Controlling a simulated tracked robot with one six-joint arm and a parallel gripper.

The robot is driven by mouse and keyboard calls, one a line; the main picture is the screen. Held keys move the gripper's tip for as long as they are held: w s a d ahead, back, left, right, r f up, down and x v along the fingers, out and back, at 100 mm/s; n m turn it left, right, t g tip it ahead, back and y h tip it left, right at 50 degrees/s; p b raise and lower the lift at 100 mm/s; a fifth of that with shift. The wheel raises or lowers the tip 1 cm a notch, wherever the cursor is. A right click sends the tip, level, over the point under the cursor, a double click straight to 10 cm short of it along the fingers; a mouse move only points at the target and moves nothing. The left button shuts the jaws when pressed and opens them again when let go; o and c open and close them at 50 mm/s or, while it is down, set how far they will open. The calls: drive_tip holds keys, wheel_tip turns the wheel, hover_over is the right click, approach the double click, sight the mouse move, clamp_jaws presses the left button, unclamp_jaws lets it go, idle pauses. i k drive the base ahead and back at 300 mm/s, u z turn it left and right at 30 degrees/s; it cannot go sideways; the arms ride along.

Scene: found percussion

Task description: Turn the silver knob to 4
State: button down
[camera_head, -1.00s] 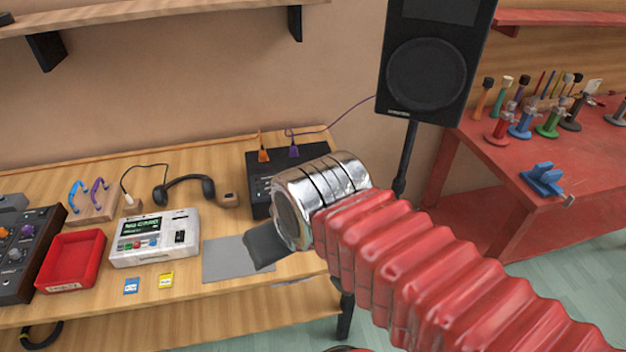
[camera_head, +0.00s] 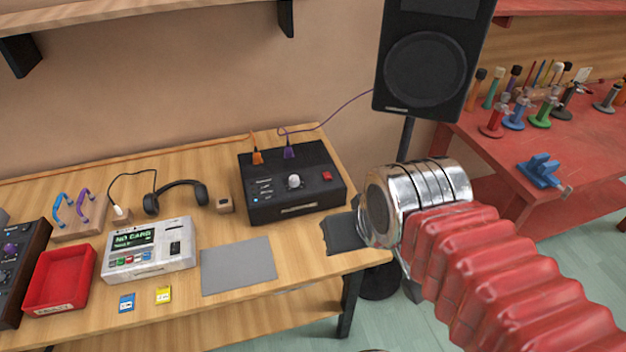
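The silver knob (camera_head: 294,181) is on top of a black box (camera_head: 262,206) at the back right of the wooden table. Small labels are left of the knob, too small to read, and a red button (camera_head: 327,176) is to its right. I cannot tell which number the knob points to. My gripper (camera_head: 342,233) is to the right of and nearer than the box, over the table's right end, apart from the knob. Only one dark finger part shows beyond my silver wrist, so its opening cannot be judged.
An orange plug (camera_head: 257,157) and a purple plug (camera_head: 289,151) stand in the box's back. A grey mat (camera_head: 238,266), a white card device (camera_head: 150,262), headphones (camera_head: 180,196) and a red tray (camera_head: 58,280) are to the left. A speaker (camera_head: 428,70) stands behind my arm.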

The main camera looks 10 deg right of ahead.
sight(293, 180)
drive_tip(key=z, duration=1.1)
drive_tip(key=k, duration=0.65)
drive_tip(key=u, duration=0.95)
drive_tip(key=i, duration=0.95)
drive_tip(key=z, duration=0.15)
